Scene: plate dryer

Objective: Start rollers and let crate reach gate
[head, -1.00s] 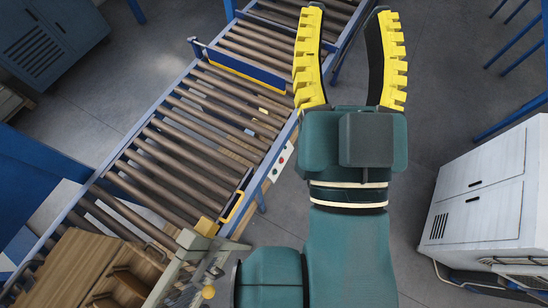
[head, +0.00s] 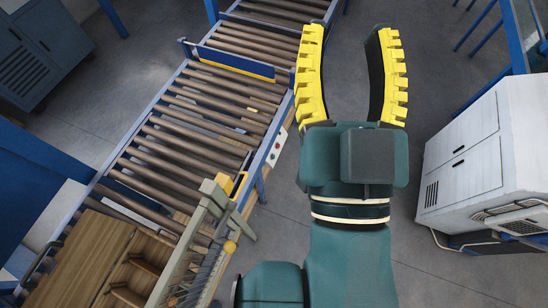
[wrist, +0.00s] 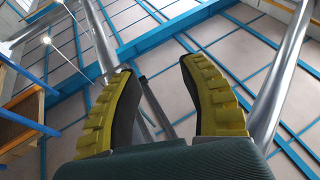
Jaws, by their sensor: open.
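My gripper (head: 352,75) is open and empty, raised at the right of the roller conveyor (head: 185,130) in the head view. Its yellow fingers also show in the wrist view (wrist: 163,100), pointing up at the ceiling. A small white control panel with buttons (head: 277,150) sits on the conveyor's right side rail, below and left of my gripper. A blue gate bar with a yellow lower edge (head: 233,62) crosses the rollers toward the far end. A wooden crate (head: 85,255) with compartments is at the near end, lower left, partly cut off by the picture edge.
A grey frame with a yellow block (head: 222,187) stands beside the crate at the near end. A white cabinet (head: 470,160) stands at the right. A blue-grey cabinet (head: 40,50) is at the upper left. Open floor lies between conveyor and white cabinet.

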